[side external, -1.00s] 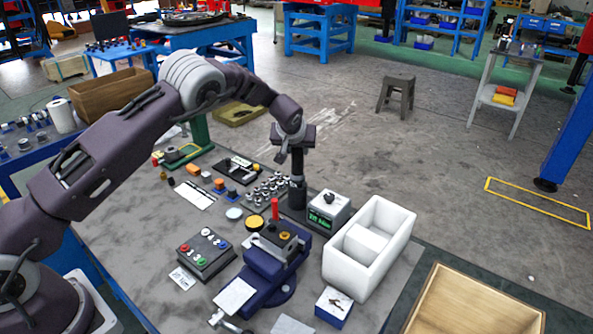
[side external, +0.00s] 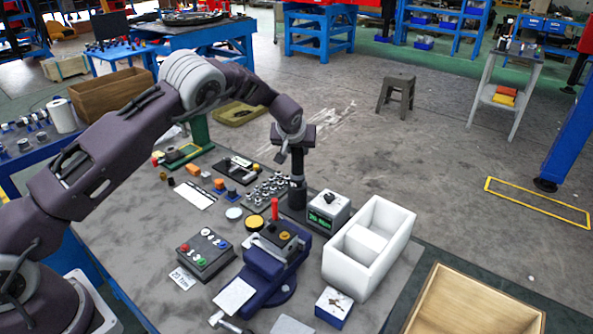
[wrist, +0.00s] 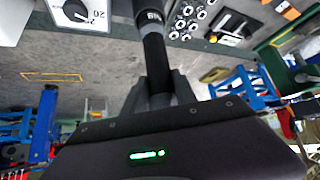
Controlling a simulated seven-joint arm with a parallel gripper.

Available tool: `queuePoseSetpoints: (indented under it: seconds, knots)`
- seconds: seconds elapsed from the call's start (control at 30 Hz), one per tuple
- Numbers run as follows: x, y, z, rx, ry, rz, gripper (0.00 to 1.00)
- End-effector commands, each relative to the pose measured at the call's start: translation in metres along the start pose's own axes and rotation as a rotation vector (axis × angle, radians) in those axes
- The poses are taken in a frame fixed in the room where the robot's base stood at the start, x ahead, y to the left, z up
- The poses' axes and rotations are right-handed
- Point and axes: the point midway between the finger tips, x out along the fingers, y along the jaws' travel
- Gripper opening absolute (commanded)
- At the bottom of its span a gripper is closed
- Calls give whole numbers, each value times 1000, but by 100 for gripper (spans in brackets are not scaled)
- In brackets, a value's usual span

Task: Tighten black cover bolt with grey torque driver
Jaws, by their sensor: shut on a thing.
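My gripper (side external: 296,146) is shut on the upper part of an upright, dark grey driver (side external: 297,190). The driver's lower end is down by a dark base next to the display box; whether it sits in that base I cannot tell. In the wrist view my gripper (wrist: 158,92) has its fingers around the driver's dark shaft (wrist: 153,50), with a lettered collar beyond. A blue vise (side external: 262,278) stands in front, to the lower left of the driver. It holds a dark part (side external: 284,236) with an orange-yellow ring. I cannot make out the black cover bolt.
A display box (side external: 328,208) with a knob stands right of the driver; its dial (wrist: 78,14) shows in the wrist view. A white divided bin (side external: 395,235) is farther right. A rack of small fittings (side external: 263,188), a button box (side external: 205,252) and a red-handled tool (side external: 274,209) lie left.

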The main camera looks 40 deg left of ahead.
Motion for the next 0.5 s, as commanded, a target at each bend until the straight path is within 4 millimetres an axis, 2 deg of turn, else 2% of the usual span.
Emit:
queuePoseSetpoints:
  seconds: [0.5]
  knots:
    - [-22,1,-20,-2,5,3,0]
